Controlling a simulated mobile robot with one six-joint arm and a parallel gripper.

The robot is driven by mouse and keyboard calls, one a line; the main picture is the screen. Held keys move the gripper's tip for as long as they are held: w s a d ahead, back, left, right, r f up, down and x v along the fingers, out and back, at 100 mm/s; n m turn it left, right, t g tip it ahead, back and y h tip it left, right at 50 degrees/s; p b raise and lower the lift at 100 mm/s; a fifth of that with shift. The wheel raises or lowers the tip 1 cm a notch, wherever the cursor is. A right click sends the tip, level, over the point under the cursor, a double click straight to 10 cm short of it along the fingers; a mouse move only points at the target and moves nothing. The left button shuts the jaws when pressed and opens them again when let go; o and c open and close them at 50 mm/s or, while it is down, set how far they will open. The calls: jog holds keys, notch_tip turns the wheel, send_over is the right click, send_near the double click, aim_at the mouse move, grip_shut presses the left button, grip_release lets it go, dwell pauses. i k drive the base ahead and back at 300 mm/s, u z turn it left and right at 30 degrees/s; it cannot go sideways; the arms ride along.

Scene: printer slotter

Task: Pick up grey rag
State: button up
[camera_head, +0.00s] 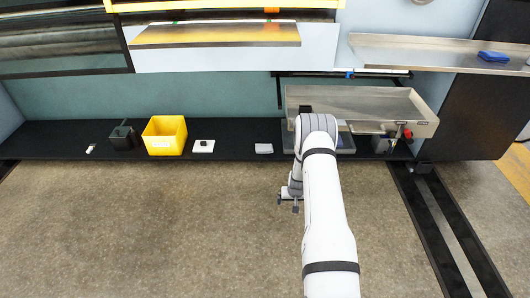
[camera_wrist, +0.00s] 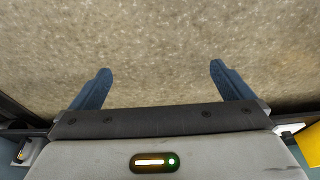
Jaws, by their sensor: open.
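A small, flat, light grey piece that looks like the grey rag (camera_head: 263,148) lies on the black ledge, left of my arm in the head view. I cannot make out its folds at this size. My gripper (camera_head: 288,204) hangs over the floor in front of the ledge, to the right of the rag and apart from it. In the wrist view my gripper (camera_wrist: 160,72) has its two blue fingers spread wide, with only speckled floor between them. The rag cannot be made out in the wrist view.
On the black ledge (camera_head: 60,142) stand a yellow bin (camera_head: 165,136), a dark container (camera_head: 123,137) and a white pad with a dark object (camera_head: 204,146). A metal tray (camera_head: 360,100) overhangs the ledge at right. A blue cloth (camera_head: 493,56) lies upper right. The floor is clear.

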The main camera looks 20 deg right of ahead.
aim_at(259, 148)
jog(key=u, duration=0.05)
jog(key=i, duration=1.5)
jog(key=z, duration=0.05)
